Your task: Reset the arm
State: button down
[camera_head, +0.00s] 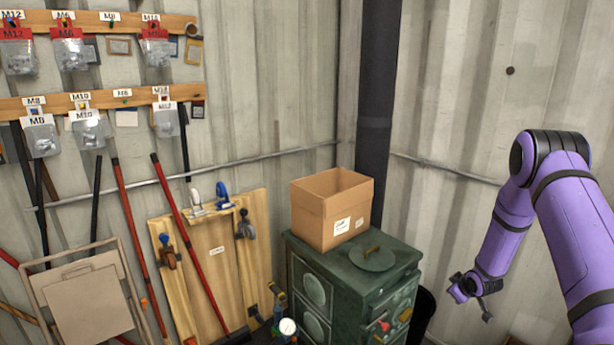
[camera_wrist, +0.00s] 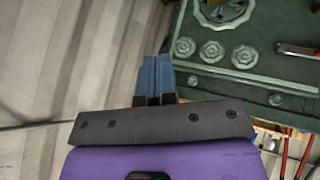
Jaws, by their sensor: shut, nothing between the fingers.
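My purple arm (camera_head: 565,215) hangs down at the right of the head view, bent at the elbow. My gripper (camera_head: 457,290) is at its lower end, to the right of the green stove and apart from it. In the wrist view the two blue fingers of my gripper (camera_wrist: 157,75) lie together, shut, with nothing between them.
The green stove (camera_head: 350,275) stands in the corner with an open cardboard box (camera_head: 332,208) on top. Part of a green surface with round ornaments shows in the wrist view (camera_wrist: 255,65). A dark pipe (camera_head: 376,90) rises behind. Tools and a wooden board (camera_head: 215,255) lean at left.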

jog(key=s+a+r+m+h, duration=0.1)
jog(key=a+r, duration=0.1)
jog(key=r, duration=0.9)
jog(key=s+a+r+m, duration=0.1)
jog(key=r, duration=1)
jog(key=s+a+r+m+g, duration=0.1)
jog(key=s+a+r, duration=0.2)
jog(key=s+r, duration=0.35)
jog(key=s+a+r+m, duration=0.1)
jog(key=s+a+r, duration=0.15)
jog(key=r, duration=0.75)
jog(key=s+a+r+m, duration=0.1)
jog(key=s+a+r, duration=0.2)
jog(key=s+r, duration=0.35)
jog(key=s+a+r+m, duration=0.1)
jog(key=s+a+r, duration=0.15)
jog(key=s, duration=0.65)
jog(key=s+a+r, duration=0.1)
jog(key=s+a, duration=0.1)
jog(key=s, duration=0.7)
jog(key=s+a+r+g+y, duration=0.1)
jog(key=s+a, duration=0.1)
jog(key=s, duration=0.7)
jog(key=shift+s+a+r+m, duration=0.15)
jog(key=shift+r+m, duration=0.1)
jog(key=shift+m, duration=0.15)
